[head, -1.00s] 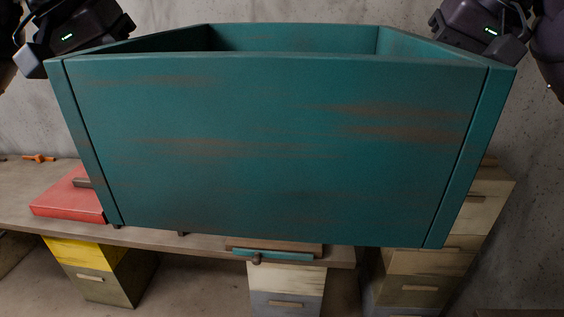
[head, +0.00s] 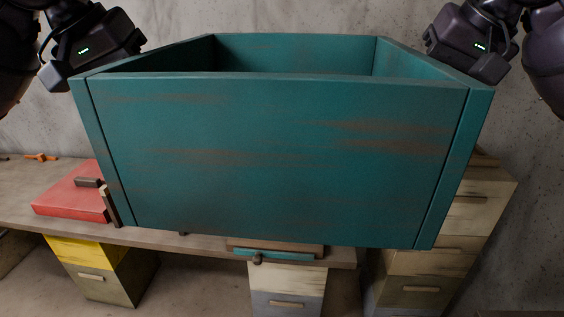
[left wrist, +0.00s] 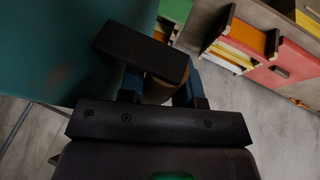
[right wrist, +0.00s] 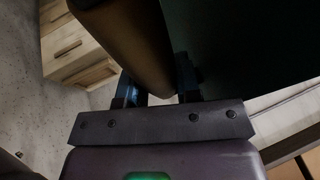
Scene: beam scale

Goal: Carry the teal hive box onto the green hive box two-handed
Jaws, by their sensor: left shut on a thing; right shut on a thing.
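The teal hive box (head: 270,160), with worn brown streaks and an open top, hangs level in the air and fills the middle of the head view. My left gripper (head: 108,62) is shut on its left side and my right gripper (head: 462,68) is shut on its right side. In the left wrist view the jaws (left wrist: 165,90) close on a brown handle piece beside the teal wall. In the right wrist view the jaws (right wrist: 158,92) hold a similar brown piece. A green surface (left wrist: 177,10), perhaps the green hive box, shows in the left wrist view. The head view hides it.
A workbench (head: 30,185) runs behind the teal box, with a red box part (head: 70,190) and an orange tool (head: 40,157) on it. Stacked pale hive boxes (head: 490,200) stand at right.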

